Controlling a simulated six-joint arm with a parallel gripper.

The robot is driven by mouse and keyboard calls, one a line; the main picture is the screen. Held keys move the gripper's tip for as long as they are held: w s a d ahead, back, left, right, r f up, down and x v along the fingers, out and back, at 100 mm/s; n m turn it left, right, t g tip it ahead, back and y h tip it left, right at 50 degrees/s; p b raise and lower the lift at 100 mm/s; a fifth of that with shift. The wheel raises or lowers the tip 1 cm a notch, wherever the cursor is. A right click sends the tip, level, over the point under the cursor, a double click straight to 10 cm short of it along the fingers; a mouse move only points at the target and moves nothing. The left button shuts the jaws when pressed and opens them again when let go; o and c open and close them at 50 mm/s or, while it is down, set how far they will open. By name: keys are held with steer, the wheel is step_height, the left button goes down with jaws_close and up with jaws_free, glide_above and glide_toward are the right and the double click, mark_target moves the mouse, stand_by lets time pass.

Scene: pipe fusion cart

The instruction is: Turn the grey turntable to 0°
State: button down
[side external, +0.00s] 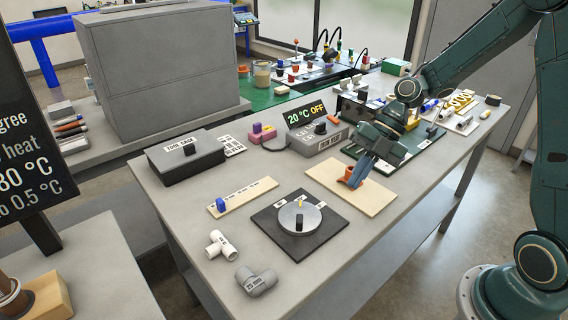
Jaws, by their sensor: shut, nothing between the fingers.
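The grey turntable (313,217) is a round disc on a black square base plate (272,228) near the front middle of the bench. A dark block stands on the disc towards the front, and a small yellow mark shows at its back edge. Small white labels lie on the base plate beside the disc. Any angle marks are too small to read. My gripper (355,180) is shut and empty, pointing down over the tan board (382,199) right of and behind the turntable, apart from it. An orange piece (343,181) shows at its fingertips; whether they touch is unclear.
Behind stand a dark box (185,158) and a heater display reading 20 °C OFF (306,114). The bench's front right is clear.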

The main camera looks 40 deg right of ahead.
steer(key=shift+a+f, duration=0.1)
glide_toward(304, 230)
steer(key=s+f, duration=0.1)
steer(key=f, duration=0.1)
steer(key=s+f, duration=0.1)
steer(key=f, duration=0.1)
steer(key=shift+s+a, duration=0.1)
steer(key=shift+s, duration=0.1)
steer(key=shift+w+a+f, duration=0.1)
steer(key=shift+w+a, duration=1.35)
